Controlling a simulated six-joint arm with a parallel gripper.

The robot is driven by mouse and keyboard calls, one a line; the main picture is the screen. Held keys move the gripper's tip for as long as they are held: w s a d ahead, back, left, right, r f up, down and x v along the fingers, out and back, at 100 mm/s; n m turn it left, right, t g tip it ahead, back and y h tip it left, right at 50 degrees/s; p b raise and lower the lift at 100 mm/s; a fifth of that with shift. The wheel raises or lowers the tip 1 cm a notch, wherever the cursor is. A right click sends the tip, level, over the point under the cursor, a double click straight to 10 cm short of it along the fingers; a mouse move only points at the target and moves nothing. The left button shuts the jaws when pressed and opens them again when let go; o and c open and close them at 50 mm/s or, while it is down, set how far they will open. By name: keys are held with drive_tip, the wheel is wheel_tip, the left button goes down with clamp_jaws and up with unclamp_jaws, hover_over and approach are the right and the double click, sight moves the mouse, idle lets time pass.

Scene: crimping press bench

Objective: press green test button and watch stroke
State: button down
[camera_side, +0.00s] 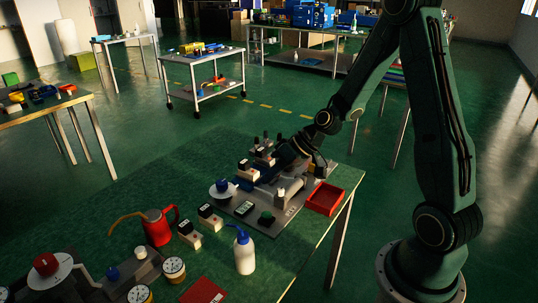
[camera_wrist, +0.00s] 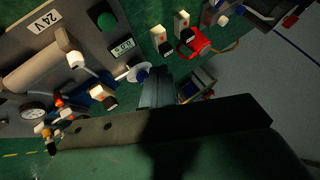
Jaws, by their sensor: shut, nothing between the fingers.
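The green test button (camera_side: 266,217) is a dark green dome at the front of the grey press plate (camera_side: 232,207) in the side view. In the wrist view the green button (camera_wrist: 107,21) is near the top, beside a small display (camera_wrist: 122,47) that appears to read 0.0. My gripper (camera_wrist: 154,72) is shut and empty, its fingers pointing up the wrist picture, apart from the button. In the side view my gripper (camera_side: 268,172) is low over the back of the press plate, behind the button; its fingertips are hard to make out among the dark parts.
A red tray (camera_side: 324,198) is right of the plate. A white bottle with blue cap (camera_side: 244,254), a red can (camera_side: 158,228) and small switch boxes (camera_side: 190,233) stand in front and left. A gauge (camera_wrist: 37,113) and a 24V label (camera_wrist: 45,20) show in the wrist view.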

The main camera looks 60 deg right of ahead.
drive_tip(key=shift+w+d+f+m+t, duration=0.15)
drive_tip(key=shift+w+d+f+m, duration=0.15)
drive_tip(key=shift+f, duration=0.3)
drive_tip(key=shift+w+d+f+m+t, duration=0.1)
drive_tip(key=shift+w+d+f+t, duration=0.1)
drive_tip(key=shift+d+f, duration=0.3)
drive_tip(key=shift+a+f, duration=0.1)
drive_tip(key=shift+f, duration=0.05)
drive_tip(key=shift+f, duration=4.3)
drive_tip(key=shift+f, duration=0.95)
drive_tip(key=shift+r, duration=3.45)
